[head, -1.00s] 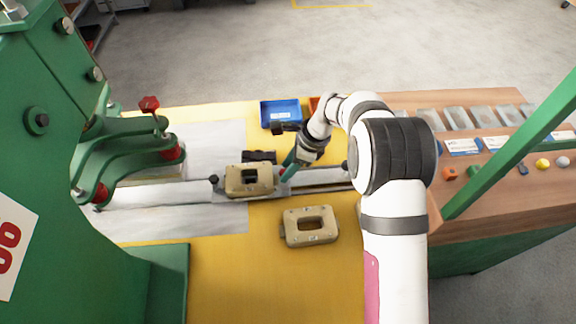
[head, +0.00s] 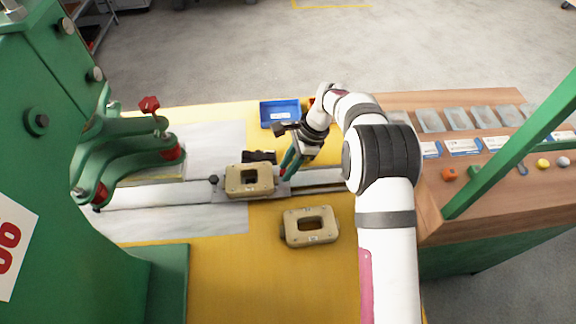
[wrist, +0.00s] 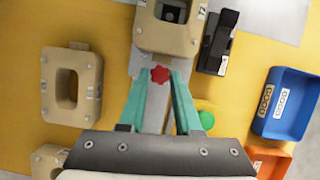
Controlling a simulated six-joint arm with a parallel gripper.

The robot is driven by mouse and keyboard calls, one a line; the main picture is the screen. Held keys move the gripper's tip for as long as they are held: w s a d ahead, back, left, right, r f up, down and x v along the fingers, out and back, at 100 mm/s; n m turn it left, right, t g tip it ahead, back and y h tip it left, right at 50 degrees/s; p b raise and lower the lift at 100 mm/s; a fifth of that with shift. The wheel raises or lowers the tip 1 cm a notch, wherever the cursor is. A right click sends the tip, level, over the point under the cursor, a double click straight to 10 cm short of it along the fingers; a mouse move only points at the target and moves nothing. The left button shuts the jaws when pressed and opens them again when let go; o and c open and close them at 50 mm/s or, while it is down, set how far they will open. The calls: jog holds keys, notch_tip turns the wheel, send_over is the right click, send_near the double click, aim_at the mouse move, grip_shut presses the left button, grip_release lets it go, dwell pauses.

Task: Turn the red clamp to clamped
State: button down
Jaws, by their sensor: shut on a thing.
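The red clamp (wrist: 160,74) shows in the wrist view as a small lobed red knob, just below a beige block with a square opening (wrist: 168,38). My gripper (wrist: 160,77) has its two teal fingers closed in on the red knob from both sides. In the head view, my gripper (head: 287,171) reaches down to the right side of the beige block (head: 250,181), which sits on a metal rail (head: 315,178). The knob is mostly hidden by the fingers there, and I cannot read its clamp position.
A second beige block (head: 310,226) lies in front of the rail. A black part (head: 259,156) stands behind the first block, with a blue bin (head: 281,113) farther back. A green press with red knobs (head: 150,103) stands at the left. A green round thing (wrist: 206,120) is near my right finger.

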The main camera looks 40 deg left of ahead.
jog(key=n, duration=0.2)
jog(key=n+h, duration=0.1)
jog(key=n+g+h, duration=0.1)
jog(key=n, duration=0.1)
jog(key=shift+w+a+n, duration=0.15)
jog(key=shift+a+n, duration=0.1)
jog(key=shift+n, duration=0.05)
jog(key=shift+a+n+h, duration=0.2)
jog(key=shift+n+h, duration=0.6)
jog(key=shift+n, duration=1.3)
jog(key=c, duration=0.6)
grip_release()
